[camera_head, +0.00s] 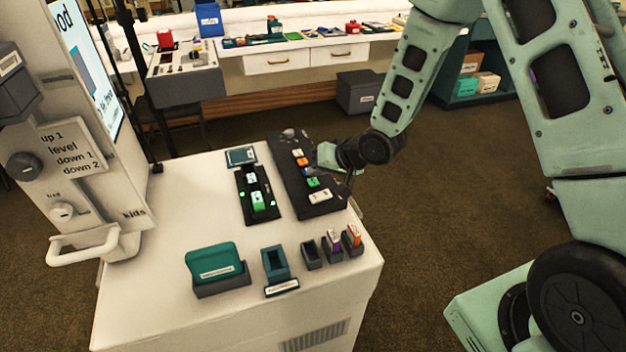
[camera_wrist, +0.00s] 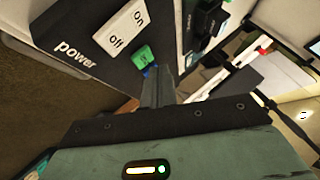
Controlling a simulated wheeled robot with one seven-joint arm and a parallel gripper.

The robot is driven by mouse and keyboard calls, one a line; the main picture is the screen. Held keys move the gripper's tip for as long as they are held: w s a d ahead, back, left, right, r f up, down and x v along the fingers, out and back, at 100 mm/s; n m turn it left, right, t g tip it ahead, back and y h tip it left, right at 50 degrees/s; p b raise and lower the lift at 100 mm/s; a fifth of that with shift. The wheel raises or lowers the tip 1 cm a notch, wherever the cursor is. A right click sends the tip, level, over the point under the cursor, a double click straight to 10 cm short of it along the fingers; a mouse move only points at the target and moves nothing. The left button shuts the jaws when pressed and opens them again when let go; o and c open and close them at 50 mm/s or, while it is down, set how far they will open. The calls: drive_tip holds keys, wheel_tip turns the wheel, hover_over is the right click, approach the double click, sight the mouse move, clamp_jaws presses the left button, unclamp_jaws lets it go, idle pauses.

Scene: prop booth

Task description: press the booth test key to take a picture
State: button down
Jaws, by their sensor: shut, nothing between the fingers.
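A dark key panel (camera_head: 288,160) lies on the white booth counter, with a column of white, orange, blue and green keys and a white on/off power switch (camera_head: 320,195). I cannot read which key is the test key. My gripper (camera_head: 322,155) is shut and empty, reaching in from the right, low over the panel beside the keys. In the wrist view the shut fingers (camera_wrist: 157,82) point at the panel near the green key (camera_wrist: 144,57) and cover most of a blue key (camera_wrist: 150,71). I cannot tell whether they touch it. The power switch (camera_wrist: 123,28) also shows there.
Left of the panel stands a black holder with lit green pieces (camera_head: 257,200). A teal box (camera_head: 215,262), an open teal holder (camera_head: 275,262) and small dark card holders (camera_head: 333,247) line the front. A booth post with a screen (camera_head: 85,55) rises at left.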

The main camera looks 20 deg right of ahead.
sight(316, 184)
wheel_tip(316, 184, up, 5)
drive_tip(key=p, duration=0.4)
drive_tip(key=shift+p, duration=0.3)
idle(0.6)
drive_tip(key=shift+s+a+r, duration=0.1)
drive_tip(key=shift+a+r, duration=0.05)
drive_tip(key=shift+r, duration=0.05)
drive_tip(key=s+a+r+n+g+h, duration=0.1)
drive_tip(key=s+a+r+n+g, duration=0.15)
drive_tip(key=s+r, duration=0.35)
drive_tip(key=s+a+r+n+g+h, duration=0.1)
drive_tip(key=s+a+r+n+h, duration=0.2)
drive_tip(key=s, duration=0.5)
drive_tip(key=s+r+n+g, duration=0.2)
drive_tip(key=s, duration=0.7)
drive_tip(key=s+a+r+n+g, duration=0.1)
drive_tip(key=s+r+n+g, duration=0.1)
drive_tip(key=s, duration=0.7)
drive_tip(key=shift+s+r+h, duration=0.2)
drive_tip(key=shift+r+h, duration=0.2)
drive_tip(key=shift+r, duration=0.45)
